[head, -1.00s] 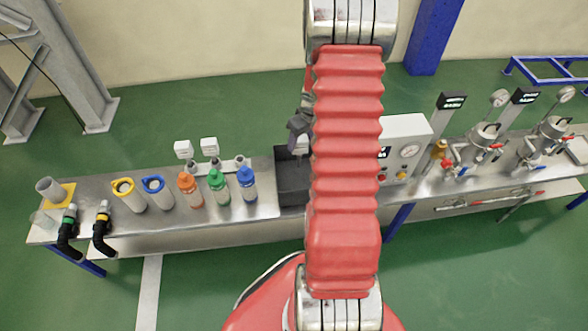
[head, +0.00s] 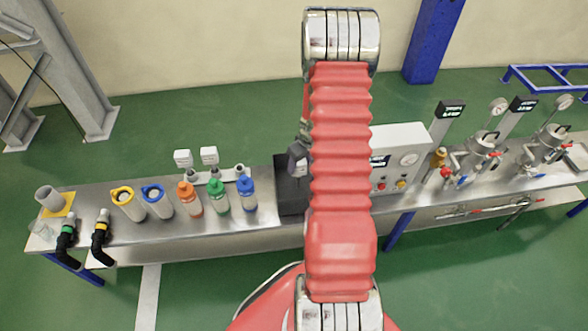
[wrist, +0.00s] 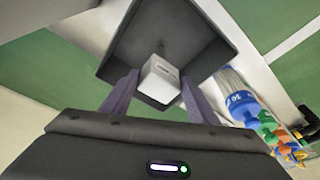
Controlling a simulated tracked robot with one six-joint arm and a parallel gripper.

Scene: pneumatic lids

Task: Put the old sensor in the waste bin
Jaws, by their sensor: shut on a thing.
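The old sensor (wrist: 161,82) is a white block with small dark print. In the wrist view it sits between the two purple-grey fingers of my gripper (wrist: 158,100), which is shut on it. Behind it is the open mouth of a dark square box (wrist: 205,62), which I take to be the waste bin; the sensor lines up with its interior. In the head view the dark bin (head: 290,197) is set in the bench, partly hidden by my red arm. My gripper (head: 298,160) shows above the bin; the sensor is hidden there.
Left of the bin stand several capped bottles (head: 217,195) and two white boxes (head: 209,156) on a pipe rail. A control panel (head: 400,155) is close on the right, with steel vessels (head: 480,150) beyond. Bottles also show at right in the wrist view (wrist: 238,98).

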